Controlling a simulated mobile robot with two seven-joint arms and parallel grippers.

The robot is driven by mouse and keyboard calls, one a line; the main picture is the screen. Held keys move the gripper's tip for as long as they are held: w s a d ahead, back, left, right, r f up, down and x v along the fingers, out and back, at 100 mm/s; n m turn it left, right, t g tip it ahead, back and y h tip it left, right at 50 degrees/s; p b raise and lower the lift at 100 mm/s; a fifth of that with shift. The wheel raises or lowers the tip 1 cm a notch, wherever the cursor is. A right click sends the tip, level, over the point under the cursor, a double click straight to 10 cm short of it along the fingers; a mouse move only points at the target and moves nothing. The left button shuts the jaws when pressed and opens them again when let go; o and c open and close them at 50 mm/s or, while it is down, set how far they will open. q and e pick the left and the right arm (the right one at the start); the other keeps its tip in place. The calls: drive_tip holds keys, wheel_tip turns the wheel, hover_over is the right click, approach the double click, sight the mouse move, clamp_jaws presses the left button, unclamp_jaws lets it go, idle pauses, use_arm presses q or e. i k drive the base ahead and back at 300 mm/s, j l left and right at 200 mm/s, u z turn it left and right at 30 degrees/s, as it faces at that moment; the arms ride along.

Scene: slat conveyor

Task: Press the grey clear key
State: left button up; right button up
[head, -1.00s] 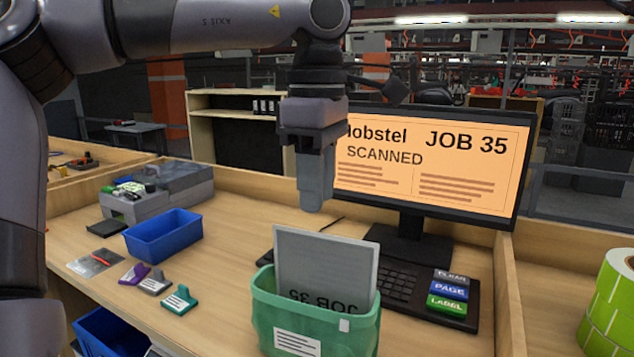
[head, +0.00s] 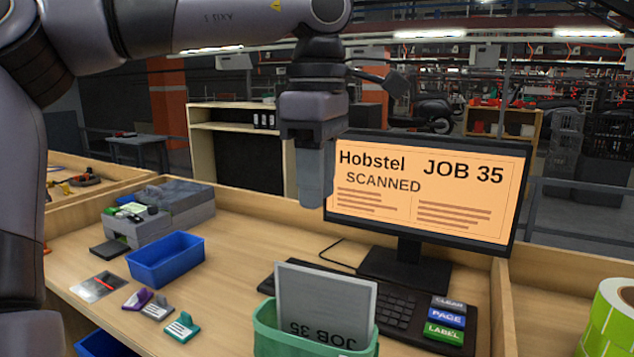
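The grey clear key (head: 449,302) is the farthest of three stacked keys at the right end of the black keyboard (head: 392,304). The blue PAGE key (head: 446,317) and green LABEL key (head: 443,333) lie nearer in the same column. My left gripper (head: 313,203) hangs pointing down in front of the monitor's left edge, above and to the left of the keys and apart from them. Its fingers look closed together with nothing between them. My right gripper is out of view.
The monitor (head: 428,189) reads "Hobstel JOB 35 SCANNED". A green bin (head: 262,329) holding a grey JOB 35 board (head: 325,300) stands in front of the keyboard's left part. A blue tray (head: 166,259) and several small clips lie left. A wooden divider (head: 501,295) borders the right.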

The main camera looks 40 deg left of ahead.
sight(439, 302)
drive_tip(key=k, duration=1)
